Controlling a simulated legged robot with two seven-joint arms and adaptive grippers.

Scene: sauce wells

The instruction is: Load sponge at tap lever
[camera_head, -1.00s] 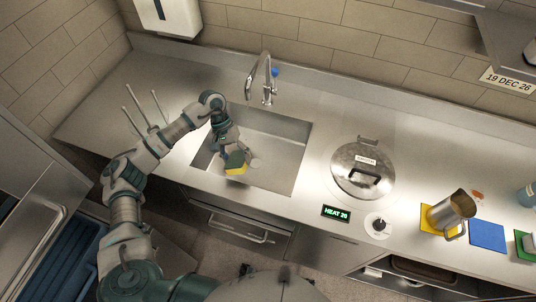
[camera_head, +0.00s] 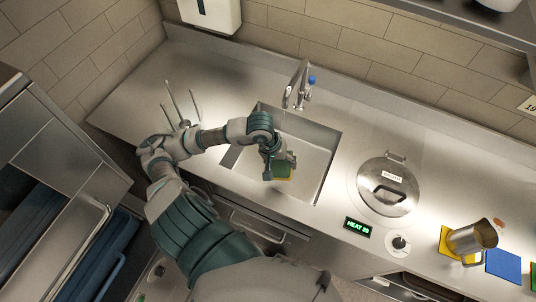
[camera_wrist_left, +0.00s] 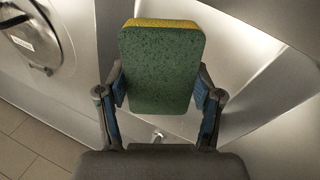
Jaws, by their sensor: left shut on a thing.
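The sponge (camera_head: 282,171), green with a yellow layer, is held over the sink basin (camera_head: 315,172). My left gripper (camera_head: 279,160) is shut on it. In the left wrist view the sponge (camera_wrist_left: 160,70) stands up between the two fingers of the gripper (camera_wrist_left: 160,92), green face towards the camera and yellow along its top edge. The sponge is in front of and below the spout, apart from the lever. I cannot tell whether water runs. My right gripper is out of view.
A round steel lid (camera_head: 375,200) lies right of the sink, near a lit HEAT display (camera_head: 357,227) and a knob (camera_head: 399,243). A steel jug (camera_head: 472,240) stands on a yellow mat (camera_head: 446,240), beside a blue mat (camera_head: 503,264). Thin upright rods (camera_head: 176,106) stand left.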

